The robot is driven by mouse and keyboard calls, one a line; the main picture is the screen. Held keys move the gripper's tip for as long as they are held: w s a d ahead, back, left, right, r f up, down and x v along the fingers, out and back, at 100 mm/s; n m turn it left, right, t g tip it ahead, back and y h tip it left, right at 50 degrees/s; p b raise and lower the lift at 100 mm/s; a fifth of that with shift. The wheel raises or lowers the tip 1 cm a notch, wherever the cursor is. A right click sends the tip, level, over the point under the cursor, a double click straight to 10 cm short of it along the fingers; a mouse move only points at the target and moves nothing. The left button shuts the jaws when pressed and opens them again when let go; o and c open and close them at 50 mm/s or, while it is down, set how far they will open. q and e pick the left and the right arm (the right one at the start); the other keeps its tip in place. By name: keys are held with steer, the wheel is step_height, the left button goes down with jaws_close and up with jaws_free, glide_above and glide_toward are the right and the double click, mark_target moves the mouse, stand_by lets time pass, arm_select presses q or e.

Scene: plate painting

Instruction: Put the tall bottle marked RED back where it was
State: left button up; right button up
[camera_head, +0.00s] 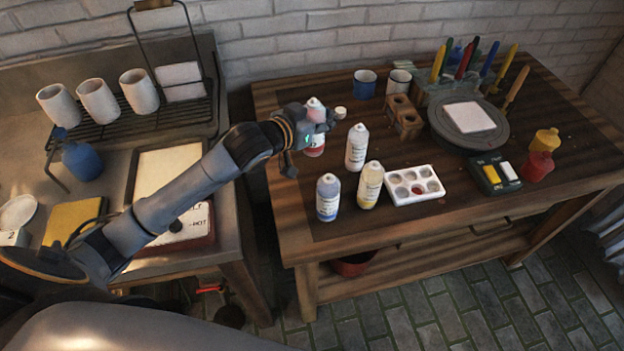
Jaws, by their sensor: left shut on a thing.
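The tall bottle with red contents (314,148) is at the left end of the wooden table. My left gripper (312,128) is shut around its middle, and its white-pink top shows above the fingers. The bottle looks upright. I cannot tell whether its base touches the table, and its label is too small to read. My right gripper is not in view.
A white bottle (356,148), a yellow bottle (370,186) and a blue bottle (328,198) stand nearby. A small white lid (340,113) is right of the gripper. A paint palette (432,199) and a turntable (445,142) are further right. Bare wood (280,180) lies in front.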

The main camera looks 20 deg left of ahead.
arm_select(q)
steer(key=f, duration=1)
steer(key=shift+w+a, duration=0.15)
steer(key=shift+w, duration=0.1)
steer(key=shift+f, duration=0.1)
steer(key=o, duration=1)
steer(key=v, duration=1.2)
